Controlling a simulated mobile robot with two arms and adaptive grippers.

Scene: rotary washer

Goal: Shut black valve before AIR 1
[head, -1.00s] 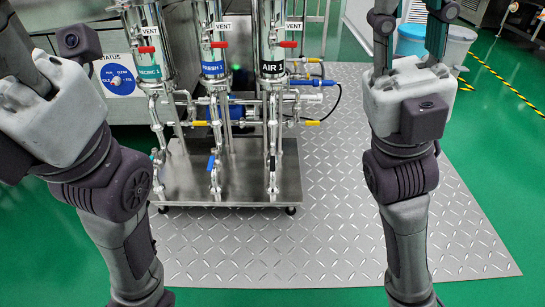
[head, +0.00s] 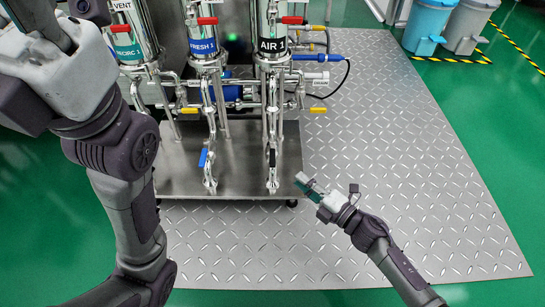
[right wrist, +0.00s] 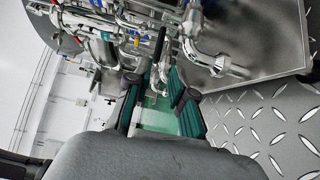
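The black valve handle (head: 272,158) is on the vertical pipe below the column labelled AIR 1 (head: 272,46). It points roughly along the pipe. In the right wrist view the black handle (right wrist: 159,44) shows beyond the fingertips. My right gripper (head: 303,181) is low, to the right of and apart from the valve, near the stand's right edge. In the right wrist view its teal-padded fingers (right wrist: 158,92) are parted with nothing held between them. My left gripper is only partly in view at the upper left, its fingertips cut off.
A blue-handled valve (head: 203,157) is on the neighbouring FRESH 1 pipe. Red and yellow handles and crossing pipes crowd the steel stand (head: 235,182). Blue and grey bins (head: 427,25) stand at the upper right. The patterned floor plate (head: 410,150) is clear to the right.

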